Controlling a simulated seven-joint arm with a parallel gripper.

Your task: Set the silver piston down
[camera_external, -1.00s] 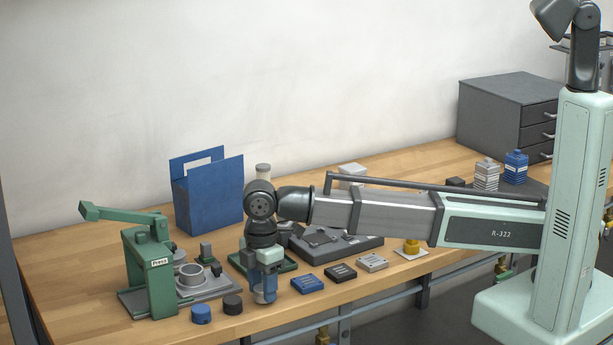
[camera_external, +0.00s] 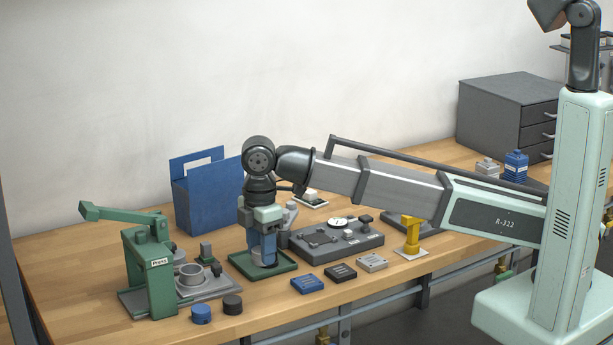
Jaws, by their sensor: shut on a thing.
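My gripper (camera_external: 264,262), with blue fingers pointing straight down, is over the green tray (camera_external: 284,270). It is shut on the silver piston (camera_external: 268,257), which shows only as a small grey patch between the fingertips. The fingers hide most of the piston. The fingertips are low, within the outline of the tray, and I cannot tell whether the piston touches the tray floor.
The green press (camera_external: 150,265) stands to the left, with a blue cap (camera_external: 201,314) and a black cap (camera_external: 232,304) in front. A grey fixture plate (camera_external: 350,243) is close on the right. Small blue, black and grey boxes lie in front of it. A blue carrier (camera_external: 208,195) stands behind.

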